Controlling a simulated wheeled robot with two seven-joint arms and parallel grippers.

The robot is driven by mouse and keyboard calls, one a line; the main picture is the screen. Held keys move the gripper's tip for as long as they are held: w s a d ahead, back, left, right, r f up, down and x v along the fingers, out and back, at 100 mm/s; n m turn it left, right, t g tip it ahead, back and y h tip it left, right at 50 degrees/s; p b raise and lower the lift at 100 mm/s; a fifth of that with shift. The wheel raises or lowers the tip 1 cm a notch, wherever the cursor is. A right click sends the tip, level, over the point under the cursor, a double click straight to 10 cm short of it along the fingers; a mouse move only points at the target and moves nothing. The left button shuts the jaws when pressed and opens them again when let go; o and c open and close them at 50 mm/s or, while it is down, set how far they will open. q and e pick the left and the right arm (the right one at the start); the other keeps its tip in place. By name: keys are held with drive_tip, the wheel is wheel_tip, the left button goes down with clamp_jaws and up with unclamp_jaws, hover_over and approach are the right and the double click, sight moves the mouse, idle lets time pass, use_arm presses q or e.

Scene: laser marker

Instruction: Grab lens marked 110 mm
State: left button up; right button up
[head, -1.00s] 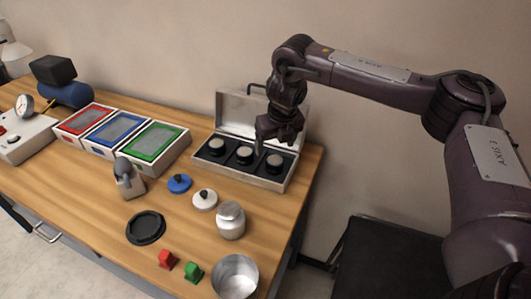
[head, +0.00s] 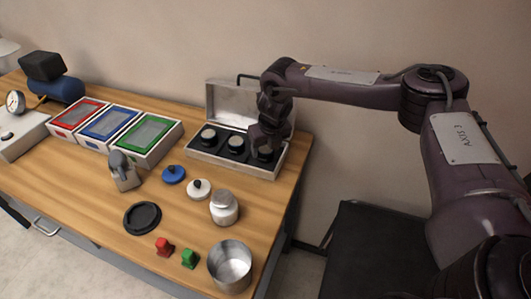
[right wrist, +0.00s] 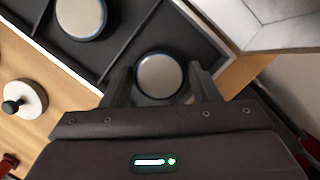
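An open metal case (head: 232,167) at the back right of the table holds three round lenses in dark compartments: a left lens (head: 208,136), a middle lens (head: 236,143) and a right lens (head: 265,154). No focal-length marking is legible on them. My right gripper (head: 266,146) is down at the right lens. In the right wrist view its fingers (right wrist: 160,88) stand apart on both sides of that lens (right wrist: 160,75), close to its rim; I cannot see clear contact. The middle lens (right wrist: 81,16) also shows there. My left gripper is not in view.
The case's raised lid (head: 232,104) stands behind the lenses. Red, blue and green trays (head: 147,136) lie to the left.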

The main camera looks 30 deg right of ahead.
drive_tip(key=c, duration=0.7)
drive_tip(key=shift+o, duration=0.2)
drive_tip(key=shift+r, duration=0.1)
